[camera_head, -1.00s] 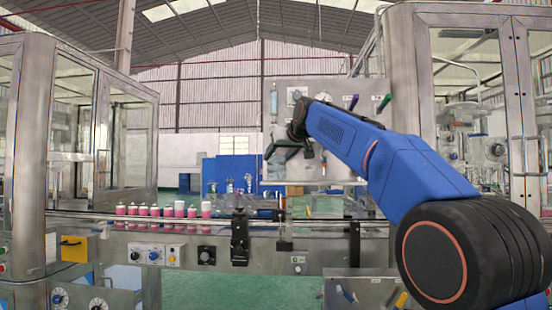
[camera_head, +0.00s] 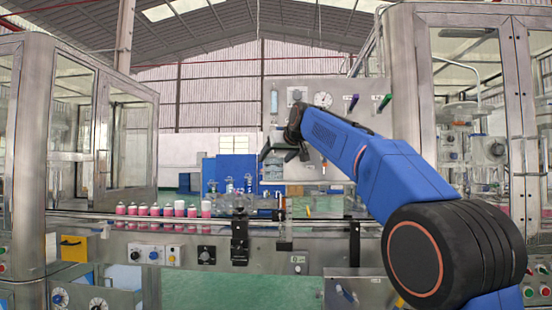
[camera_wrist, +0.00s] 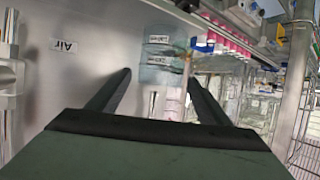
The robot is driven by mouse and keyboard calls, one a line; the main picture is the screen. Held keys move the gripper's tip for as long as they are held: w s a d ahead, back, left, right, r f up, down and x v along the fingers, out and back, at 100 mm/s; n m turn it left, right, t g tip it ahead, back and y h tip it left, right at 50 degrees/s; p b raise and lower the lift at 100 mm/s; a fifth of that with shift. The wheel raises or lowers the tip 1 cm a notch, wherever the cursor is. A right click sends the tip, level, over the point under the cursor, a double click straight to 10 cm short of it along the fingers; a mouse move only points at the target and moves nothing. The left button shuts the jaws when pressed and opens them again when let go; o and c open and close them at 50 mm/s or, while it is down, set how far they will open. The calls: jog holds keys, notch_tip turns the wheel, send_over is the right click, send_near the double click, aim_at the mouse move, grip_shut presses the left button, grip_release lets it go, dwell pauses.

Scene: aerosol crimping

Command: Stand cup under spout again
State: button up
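My gripper (camera_wrist: 158,70) is open in the wrist view, its two dark fingers wide apart. A clear, bluish container with white labels (camera_wrist: 160,48), perhaps the cup, shows between and beyond the fingertips. I cannot tell whether it is one piece or stacked, or how far beyond the fingers it is. A thin tan rod (camera_wrist: 187,68) shows beside it near the right finger; I cannot tell whether it belongs to the spout. In the head view my gripper (camera_head: 284,152) is small and dark in front of the grey panel (camera_head: 345,100). Neither cup nor spout can be made out there.
Pink cans (camera_head: 155,210) stand in a row on the conveyor at left. Clear glass-like items (camera_wrist: 245,95) crowd the right in the wrist view. Glazed cabinets flank the line.

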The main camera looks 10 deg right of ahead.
jog(key=v, duration=1.2)
jog(key=s+d+f+g, duration=0.1)
jog(key=s+f+g, duration=0.1)
jog(key=s+f, duration=1.3)
jog(key=s+d+f+m+g+h, duration=0.1)
jog(key=s+d+f+g, duration=0.1)
jog(key=s+f, duration=1.3)
jog(key=s+d+f+g+h, duration=0.1)
jog(key=s+f+g, duration=0.3)
jog(key=s+f, duration=1.1)
notch_tip(320, 180, down, 14)
jog(key=shift+s+d+r+m, duration=0.15)
jog(key=shift+s+d+m, duration=0.1)
jog(key=shift+s+m, duration=0.15)
